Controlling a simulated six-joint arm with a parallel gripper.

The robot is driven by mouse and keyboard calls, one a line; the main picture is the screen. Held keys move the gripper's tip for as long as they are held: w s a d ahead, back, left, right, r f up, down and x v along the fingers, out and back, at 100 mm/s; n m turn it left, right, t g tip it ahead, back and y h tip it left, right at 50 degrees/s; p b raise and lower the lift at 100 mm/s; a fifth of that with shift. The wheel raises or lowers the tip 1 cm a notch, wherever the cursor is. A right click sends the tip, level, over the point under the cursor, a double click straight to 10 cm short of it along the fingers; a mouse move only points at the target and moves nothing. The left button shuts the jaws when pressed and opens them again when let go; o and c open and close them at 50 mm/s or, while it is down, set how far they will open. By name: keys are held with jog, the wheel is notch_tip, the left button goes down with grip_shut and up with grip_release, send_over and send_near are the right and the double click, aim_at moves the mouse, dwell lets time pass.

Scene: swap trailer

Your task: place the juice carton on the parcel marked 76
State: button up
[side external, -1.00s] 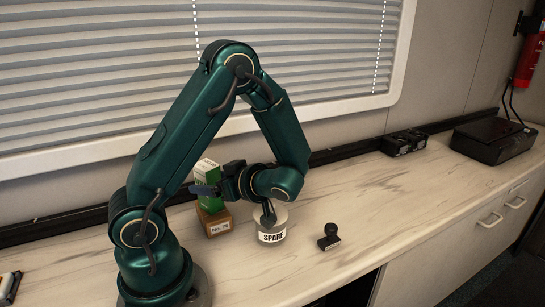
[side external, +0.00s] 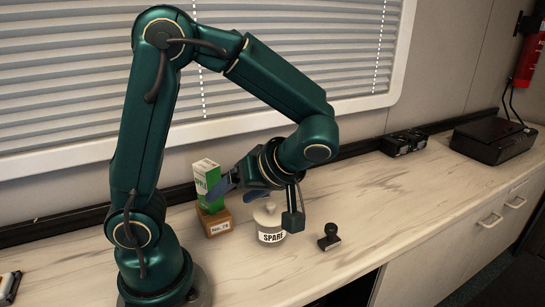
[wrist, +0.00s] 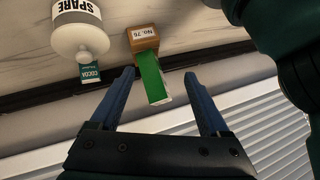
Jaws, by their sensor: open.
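The juice carton (side external: 205,176), green and white, stands upright on top of the brown parcel marked No. 76 (side external: 215,222). In the wrist view the carton (wrist: 152,78) rests on the parcel (wrist: 143,40), seen upside down. My gripper (side external: 238,192) is open, with its blue fingers pointing toward the carton from the right in the side view. In the wrist view the spread fingertips (wrist: 160,74) lie on either side of the carton, and background shows between each finger and the carton. Nothing is held.
A white lidded jar labelled SPARE (side external: 270,220) stands right of the parcel, close under my gripper. A teal cocoa box (wrist: 91,73) shows by the jar. A black stamp (side external: 329,237) stands farther right. The counter's right part is mostly clear.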

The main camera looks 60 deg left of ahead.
jog(key=d+r+m+t+h, duration=0.3)
jog(key=d+m+t+h, duration=0.5)
jog(key=m, duration=0.9)
jog(key=shift+w+d+t, duration=0.2)
jog(key=shift+d+t, duration=0.5)
jog(key=shift+d, duration=0.15)
